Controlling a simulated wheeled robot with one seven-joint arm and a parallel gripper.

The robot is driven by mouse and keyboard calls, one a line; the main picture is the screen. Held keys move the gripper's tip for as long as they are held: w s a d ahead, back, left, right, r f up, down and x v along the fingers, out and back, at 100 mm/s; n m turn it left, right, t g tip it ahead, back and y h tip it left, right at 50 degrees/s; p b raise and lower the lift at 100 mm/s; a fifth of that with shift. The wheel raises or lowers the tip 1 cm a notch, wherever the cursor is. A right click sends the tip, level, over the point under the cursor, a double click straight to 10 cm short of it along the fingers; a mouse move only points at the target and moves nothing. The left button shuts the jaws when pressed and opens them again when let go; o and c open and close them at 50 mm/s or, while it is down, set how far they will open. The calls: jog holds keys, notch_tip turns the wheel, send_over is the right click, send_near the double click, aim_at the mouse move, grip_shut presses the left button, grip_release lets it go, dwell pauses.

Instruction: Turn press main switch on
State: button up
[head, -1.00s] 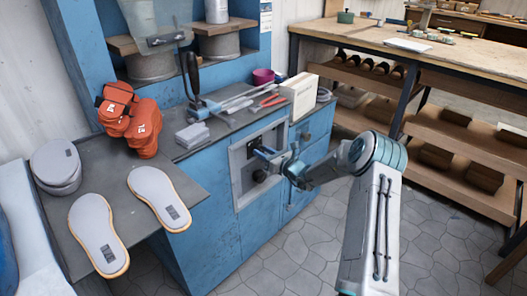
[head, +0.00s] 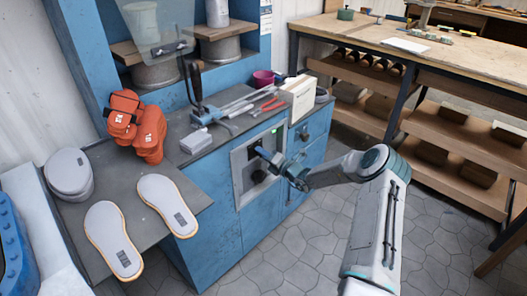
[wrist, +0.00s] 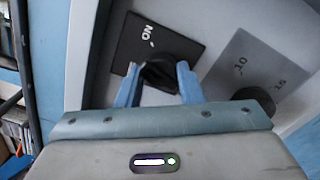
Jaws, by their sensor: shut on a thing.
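The press main switch (wrist: 168,74) is a black rotary knob on a dark plate with "ON" printed on it, seen in the wrist view. The plate is on the grey control panel (head: 239,162) on the front of the blue press cabinet. My gripper (wrist: 157,72) is shut on the knob, with one blue finger on each side of it. In the head view my gripper (head: 263,154) reaches the panel from the right and hides the switch. A small green light (head: 274,131) shows near the panel's top right.
A second black knob (wrist: 255,98) is on a lighter plate marked 10 and 15, right of the switch. Sandal soles (head: 114,240) lie at left. The floor at right is open.

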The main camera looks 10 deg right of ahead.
jog(key=m+p, duration=0.2)
jog(key=m, duration=0.3)
jog(key=shift+m, duration=0.3)
dwell(0.5)
jog(key=o, duration=1)
jog(key=shift+c, duration=0.2)
jog(key=v, duration=1.4)
jog(key=shift+p, duration=0.3)
